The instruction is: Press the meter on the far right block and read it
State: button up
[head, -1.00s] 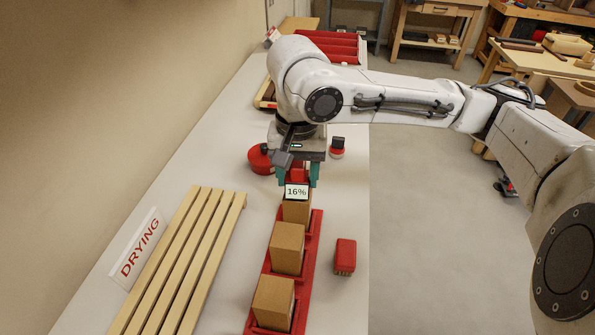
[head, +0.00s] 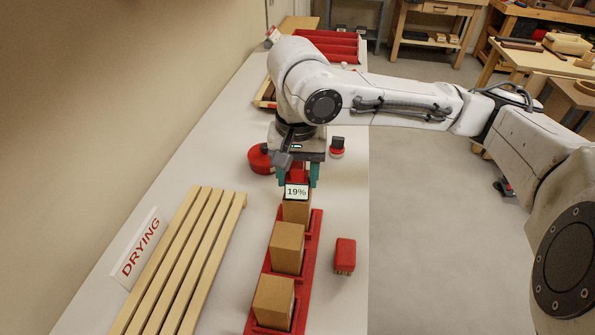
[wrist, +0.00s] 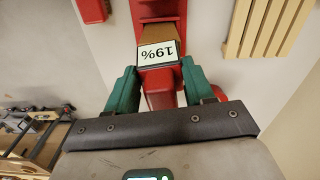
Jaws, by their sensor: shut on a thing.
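My gripper (head: 298,180) is shut on a red moisture meter, its teal fingers on either side of the body. The meter's white display (head: 297,191) reads 19%; the same reading shows upside down in the wrist view (wrist: 158,54). The meter is at the top of the farthest wooden block (head: 296,211) on the red rack (head: 313,226). Its pins are hidden, so how deep they press cannot be seen. A middle block (head: 287,247) and a near block (head: 273,302) stand in the same rack.
A slatted wooden rack (head: 190,255) and a DRYING sign (head: 140,248) are at the left. A round red container (head: 259,159) and a small red-and-black item (head: 337,147) stand behind.

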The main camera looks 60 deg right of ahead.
dwell(0.5)
jog(key=shift+r+p, duration=3.45)
jog(key=shift+p, duration=0.2)
